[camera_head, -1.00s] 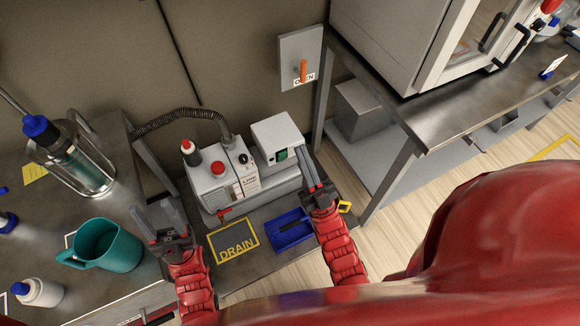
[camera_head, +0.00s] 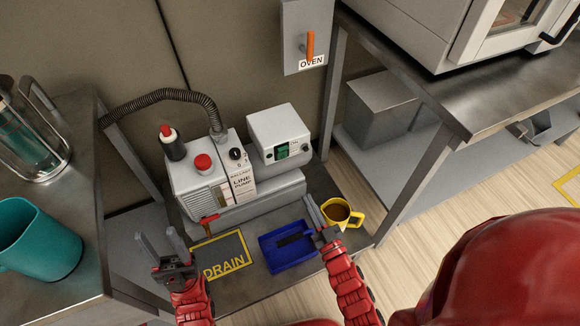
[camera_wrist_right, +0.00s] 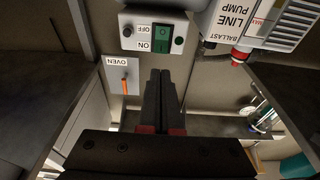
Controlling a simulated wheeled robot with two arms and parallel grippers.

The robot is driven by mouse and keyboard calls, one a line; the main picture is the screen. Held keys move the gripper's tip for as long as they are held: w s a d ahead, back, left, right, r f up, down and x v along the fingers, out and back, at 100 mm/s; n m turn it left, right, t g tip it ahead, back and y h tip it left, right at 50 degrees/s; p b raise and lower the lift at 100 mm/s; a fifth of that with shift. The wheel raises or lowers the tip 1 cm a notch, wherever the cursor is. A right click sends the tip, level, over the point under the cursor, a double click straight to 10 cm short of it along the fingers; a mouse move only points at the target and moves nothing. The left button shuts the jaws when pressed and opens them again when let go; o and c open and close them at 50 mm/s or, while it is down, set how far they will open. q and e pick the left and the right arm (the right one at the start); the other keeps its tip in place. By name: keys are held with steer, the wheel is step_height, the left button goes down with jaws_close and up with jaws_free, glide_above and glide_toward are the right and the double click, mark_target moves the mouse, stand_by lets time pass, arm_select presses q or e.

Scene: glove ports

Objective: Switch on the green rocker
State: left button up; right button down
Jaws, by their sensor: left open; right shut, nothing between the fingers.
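The green rocker (camera_head: 282,151) sits on the front face of a grey box (camera_head: 262,131) beside the pump. My right gripper (camera_head: 312,203) is shut and empty, below and in front of the box, apart from the rocker. In the right wrist view its fingers (camera_wrist_right: 160,90) point up toward the rocker from below. My left gripper (camera_head: 162,243) is open and empty, at the left of the DRAIN mat.
The line pump (camera_head: 210,180) with a red button and a black hose stands left of the box. A blue tray (camera_head: 287,263) and a yellow mug (camera_head: 352,214) are near my right gripper. A teal jug (camera_head: 38,240) stands at left. An orange oven lever (camera_head: 310,45) is on the wall.

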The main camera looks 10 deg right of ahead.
mark_target(285, 152)
steer(key=shift+r, duration=0.1)
steer(key=b+x, duration=0.2)
steer(key=x, duration=1.2)
